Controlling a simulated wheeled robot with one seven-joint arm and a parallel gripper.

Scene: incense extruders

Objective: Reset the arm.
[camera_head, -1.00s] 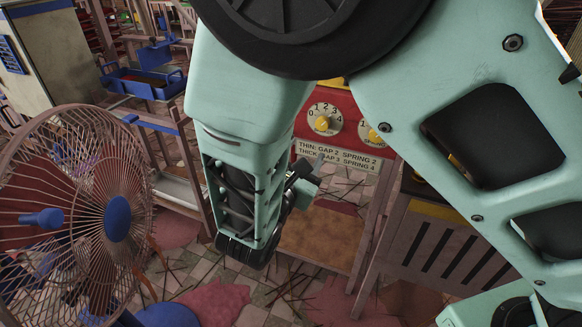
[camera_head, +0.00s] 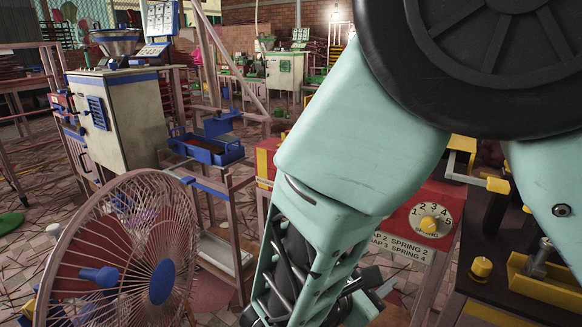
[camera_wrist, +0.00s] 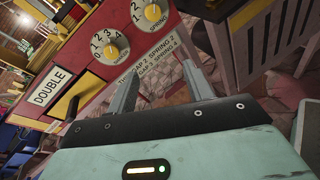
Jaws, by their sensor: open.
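My gripper (camera_wrist: 162,88) shows in the wrist view with its two grey fingers apart and nothing between them. In that view the fingers point toward the lower edge of a red machine panel (camera_wrist: 92,72) and its label strip. In the head view my arm hangs down across the middle and right. The gripper end is mostly hidden behind the arm links and cut off by the bottom edge. The red panel (camera_head: 404,216) stands just right of my forearm there.
A copper-coloured fan (camera_head: 120,250) with blue hub stands at the lower left. A blue tray (camera_head: 205,150) on a stand and a white cabinet machine (camera_head: 135,115) are behind it. A dark worktop (camera_head: 500,270) with yellow parts is at the right. A knob dial (camera_wrist: 107,48) faces the gripper.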

